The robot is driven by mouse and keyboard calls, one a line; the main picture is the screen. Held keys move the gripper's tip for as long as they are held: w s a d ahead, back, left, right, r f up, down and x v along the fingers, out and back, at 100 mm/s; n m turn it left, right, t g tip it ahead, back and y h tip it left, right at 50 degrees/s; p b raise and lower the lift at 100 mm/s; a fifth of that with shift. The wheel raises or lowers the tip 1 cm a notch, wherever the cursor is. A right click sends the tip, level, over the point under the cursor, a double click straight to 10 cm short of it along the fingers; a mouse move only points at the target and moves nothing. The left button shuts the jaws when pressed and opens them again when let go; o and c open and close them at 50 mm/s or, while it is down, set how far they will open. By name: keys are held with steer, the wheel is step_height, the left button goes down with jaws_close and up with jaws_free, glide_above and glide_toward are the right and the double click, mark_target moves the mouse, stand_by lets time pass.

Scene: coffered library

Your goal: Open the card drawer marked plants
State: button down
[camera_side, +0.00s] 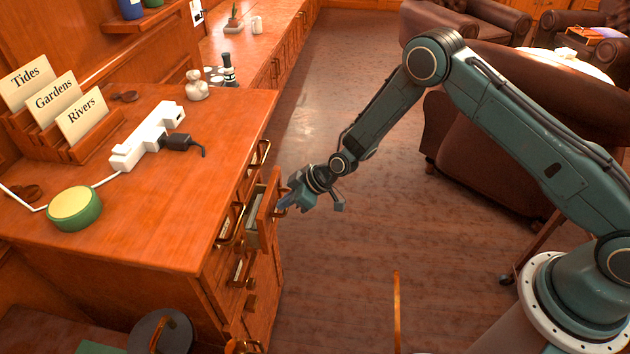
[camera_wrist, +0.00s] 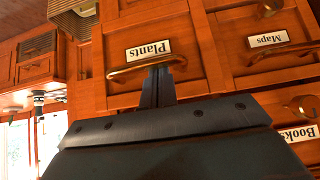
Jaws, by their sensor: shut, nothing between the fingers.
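The drawer marked Plants (camera_wrist: 116,36) fills the upper middle of the wrist view, with a white label (camera_wrist: 149,50) and a brass bar handle (camera_wrist: 125,72). In the side view, the drawer at my gripper (camera_side: 288,201) stands partly out of the cabinet; its front (camera_side: 267,212) and some of its inside show. My gripper's dark fingers (camera_wrist: 157,86) are shut with nothing held. They are at the Plants handle and overlap its middle in the wrist view. I cannot tell whether they touch it or sit behind the bar.
Drawers marked Maps (camera_wrist: 268,40) and Books (camera_wrist: 299,133) are beside the Plants drawer. The cabinet top (camera_side: 150,215) holds a power strip (camera_side: 147,138), a green-and-yellow round thing (camera_side: 75,208) and a card rack (camera_side: 60,145).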

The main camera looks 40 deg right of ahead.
steer(key=s+d, duration=1.4)
steer(key=shift+s+d+f, duration=0.15)
steer(key=shift+s+d, duration=0.2)
steer(key=shift+s, duration=0.05)
steer(key=v, duration=1)
steer(key=shift+w, duration=0.1)
